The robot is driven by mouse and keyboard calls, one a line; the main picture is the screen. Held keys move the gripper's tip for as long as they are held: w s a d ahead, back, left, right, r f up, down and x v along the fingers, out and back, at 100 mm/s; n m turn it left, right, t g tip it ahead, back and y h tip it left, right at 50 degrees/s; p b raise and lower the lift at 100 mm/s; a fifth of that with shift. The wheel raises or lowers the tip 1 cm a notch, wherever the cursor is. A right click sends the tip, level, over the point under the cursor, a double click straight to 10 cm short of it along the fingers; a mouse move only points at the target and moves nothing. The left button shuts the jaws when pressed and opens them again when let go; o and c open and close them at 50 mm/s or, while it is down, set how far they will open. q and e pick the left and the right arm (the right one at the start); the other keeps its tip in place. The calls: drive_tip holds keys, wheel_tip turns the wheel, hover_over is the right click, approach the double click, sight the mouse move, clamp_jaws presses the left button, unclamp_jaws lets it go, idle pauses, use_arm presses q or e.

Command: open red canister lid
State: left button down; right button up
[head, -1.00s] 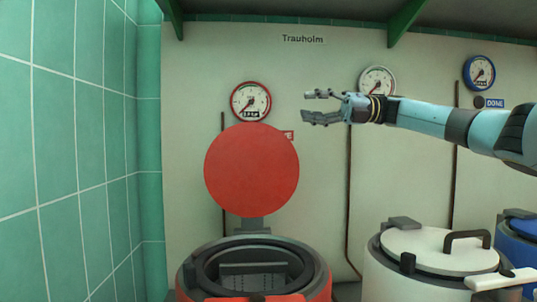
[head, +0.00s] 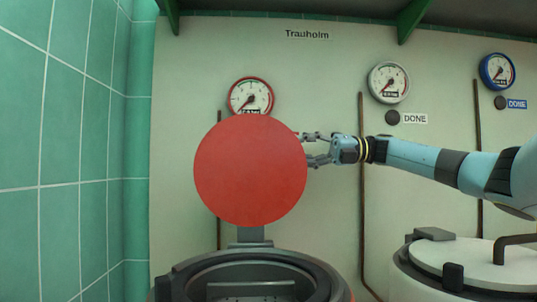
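The red canister (head: 347,294) stands at the bottom centre of the head view, only its top showing. Its round red lid (head: 250,170) is raised upright on the hinge at the back, and the dark rim (head: 180,272) and opening show. My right gripper (head: 312,148) comes in from the right at the lid's right edge. Its fingers are spread apart, with the tips at or behind the edge; I cannot tell whether they touch it. Nothing shows between the fingers. My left gripper is not in view.
A white canister (head: 410,284) with a closed lid (head: 470,262) and dark handle stands at the lower right. A red gauge (head: 250,97), a white gauge (head: 389,82) and a blue gauge (head: 497,71) hang on the back wall. A green tiled wall (head: 60,160) bounds the left.

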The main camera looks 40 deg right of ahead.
sight(268, 150)
drive_tip(key=x, duration=0.8)
drive_tip(key=shift+w+a, duration=0.15)
drive_tip(key=shift+c, duration=0.5)
clamp_jaws()
